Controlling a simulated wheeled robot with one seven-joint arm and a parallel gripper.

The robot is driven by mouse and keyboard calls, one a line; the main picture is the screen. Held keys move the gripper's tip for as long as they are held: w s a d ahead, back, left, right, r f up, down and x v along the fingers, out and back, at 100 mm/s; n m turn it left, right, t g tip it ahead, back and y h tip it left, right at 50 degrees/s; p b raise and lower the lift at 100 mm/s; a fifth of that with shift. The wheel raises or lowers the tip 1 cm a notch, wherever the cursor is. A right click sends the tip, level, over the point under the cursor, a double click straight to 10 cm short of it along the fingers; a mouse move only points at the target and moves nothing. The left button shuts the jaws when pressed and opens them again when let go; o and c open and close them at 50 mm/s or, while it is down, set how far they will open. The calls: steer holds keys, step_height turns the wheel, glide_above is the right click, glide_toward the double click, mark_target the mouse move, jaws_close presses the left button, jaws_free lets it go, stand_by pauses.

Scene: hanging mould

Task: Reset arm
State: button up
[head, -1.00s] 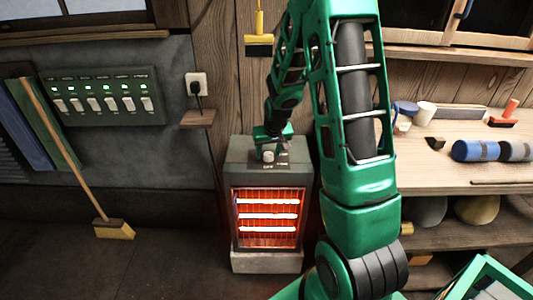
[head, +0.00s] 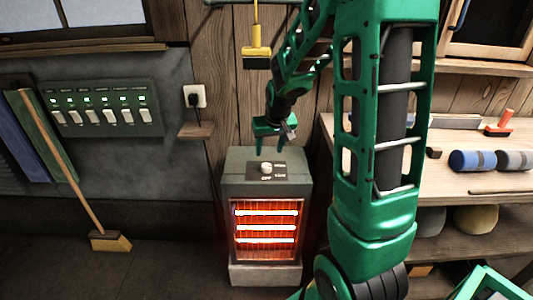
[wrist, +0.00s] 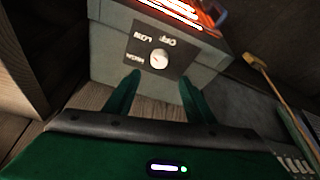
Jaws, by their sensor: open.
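My green arm reaches up and across the middle of the head view. My gripper (head: 271,148) hangs above the back of a grey heater (head: 238,185), apart from its knob (head: 266,168). The heater glows orange-red behind its front grille. In the wrist view, my gripper (wrist: 160,90) has its two green fingers apart with nothing between them. The white knob (wrist: 159,60) sits on a dark plate lettered OFF, LOW and HIGH, beyond the fingertips.
A wall outlet (head: 195,96) and small wooden shelf (head: 196,131) are left of the heater. A broom (head: 110,241) leans by the switch panel (head: 105,110). A workbench (head: 470,179) with several items stands right. A yellow-handled brush (head: 256,52) hangs behind my arm.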

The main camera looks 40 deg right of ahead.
steer(key=shift+r, duration=0.1)
stand_by(0.5)
steer(key=s+a+r+m+g, duration=0.1)
steer(key=s+a+r+g, duration=0.1)
steer(key=s, duration=1.4)
steer(key=s+a+r+m+g+y, duration=0.1)
steer(key=s+r, duration=0.4)
steer(key=s, duration=1.1)
steer(key=shift+a+r+m+g+y, duration=0.2)
steer(key=shift+a+m+g+y, duration=0.1)
steer(key=shift+a+g, duration=0.35)
steer(key=shift+d, duration=0.1)
steer(key=shift+w+f, duration=0.25)
steer(key=shift+w, duration=0.4)
